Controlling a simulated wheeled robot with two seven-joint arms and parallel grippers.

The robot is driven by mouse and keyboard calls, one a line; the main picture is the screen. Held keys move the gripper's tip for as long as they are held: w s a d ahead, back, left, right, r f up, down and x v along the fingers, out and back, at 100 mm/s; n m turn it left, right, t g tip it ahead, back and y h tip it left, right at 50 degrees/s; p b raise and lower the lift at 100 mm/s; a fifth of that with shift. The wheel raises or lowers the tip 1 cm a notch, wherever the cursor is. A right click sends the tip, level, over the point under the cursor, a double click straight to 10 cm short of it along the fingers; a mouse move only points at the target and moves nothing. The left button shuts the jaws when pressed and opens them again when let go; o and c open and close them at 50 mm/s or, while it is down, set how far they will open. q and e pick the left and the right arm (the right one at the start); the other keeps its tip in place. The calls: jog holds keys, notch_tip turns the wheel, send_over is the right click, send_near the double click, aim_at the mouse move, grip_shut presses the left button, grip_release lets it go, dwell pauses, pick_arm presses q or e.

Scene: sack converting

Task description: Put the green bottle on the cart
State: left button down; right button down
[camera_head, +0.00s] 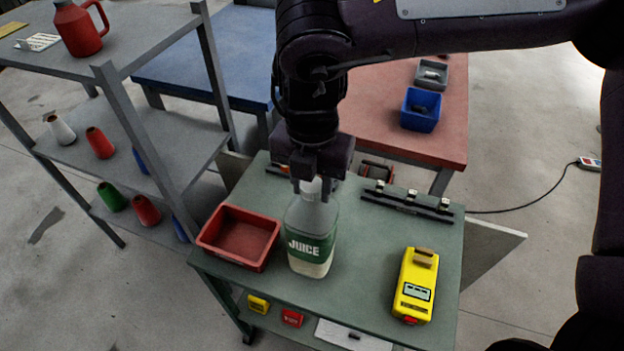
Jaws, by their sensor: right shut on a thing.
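The green bottle (311,240), clear with a green JUICE label and a pale lower part, is upright over the top of the green cart (365,290). Its base is at or just above the surface; I cannot tell whether it touches. My right gripper (309,183) comes down from above and is shut on the bottle's neck, hiding part of the cap. My left gripper is not in view.
On the cart, a red tray (240,237) is left of the bottle, a yellow device (415,285) to the right, and a black rail (407,203) behind. A grey shelf rack (130,150) is at left; blue (205,60) and red (445,140) tables stand behind.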

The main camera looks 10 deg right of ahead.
jog(key=c, duration=1)
grip_release()
jog(key=shift+f, duration=0.1)
jog(key=shift+o, duration=0.2)
notch_tip(320, 180, up, 12)
